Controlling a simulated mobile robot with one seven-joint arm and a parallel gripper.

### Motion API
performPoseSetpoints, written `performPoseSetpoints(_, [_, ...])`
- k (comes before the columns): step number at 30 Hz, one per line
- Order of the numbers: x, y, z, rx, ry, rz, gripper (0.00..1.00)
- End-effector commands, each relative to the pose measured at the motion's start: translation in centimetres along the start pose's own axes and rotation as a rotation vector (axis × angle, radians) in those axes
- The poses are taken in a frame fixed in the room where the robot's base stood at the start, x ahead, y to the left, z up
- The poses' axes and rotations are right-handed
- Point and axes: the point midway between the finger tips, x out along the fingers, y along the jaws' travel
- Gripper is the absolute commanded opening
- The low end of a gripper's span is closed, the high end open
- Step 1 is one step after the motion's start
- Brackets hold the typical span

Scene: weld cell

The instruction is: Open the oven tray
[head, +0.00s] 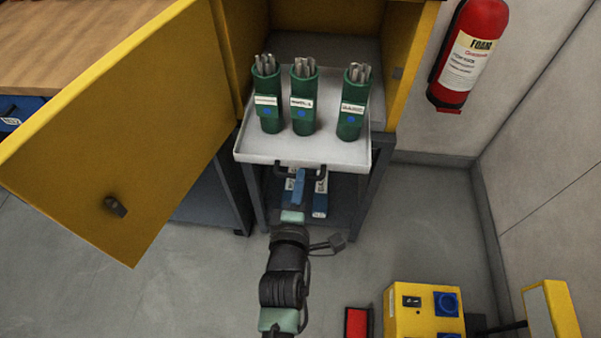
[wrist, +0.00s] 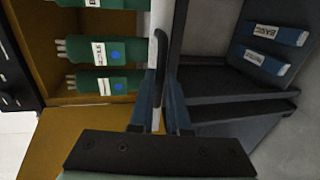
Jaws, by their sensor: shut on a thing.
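The oven tray (head: 252,148) is pale grey and sticks out from the front of the yellow oven (head: 228,60). It carries three green canisters (head: 302,112) with grey rods standing in them. A dark handle (head: 318,168) runs along the tray's front edge. In the wrist view the handle (wrist: 159,50) runs down between my fingers. My gripper (head: 297,178) is shut on the handle; in the wrist view it shows at the bottom middle (wrist: 160,115). The oven door (head: 130,130) is swung open to the left. The far end of the tray is partly hidden behind the canisters.
Blue-and-white packs (head: 320,198) lie on the stand's shelf below the tray. A red fire extinguisher (head: 468,50) hangs on the right wall. A yellow box with a blue socket (head: 424,308) and a red item (head: 357,322) stand at lower right. Open floor lies left of my arm.

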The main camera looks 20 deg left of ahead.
Motion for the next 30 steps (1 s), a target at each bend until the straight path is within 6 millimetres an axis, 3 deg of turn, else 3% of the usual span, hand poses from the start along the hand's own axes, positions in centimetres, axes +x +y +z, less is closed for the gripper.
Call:
performPoseSetpoints(20, [-0.7, -0.04, -0.09, 0.0, 0.002, 0.003, 0.0])
performPoseSetpoints(21, [-0.7, -0.04, -0.09, 0.0, 0.002, 0.003, 0.22])
performPoseSetpoints(22, [-0.7, -0.04, -0.09, 0.0, 0.002, 0.003, 0.27])
performPoseSetpoints(30, [-0.72, -0.08, -0.04, 0.0, 0.001, 0.002, 0.27])
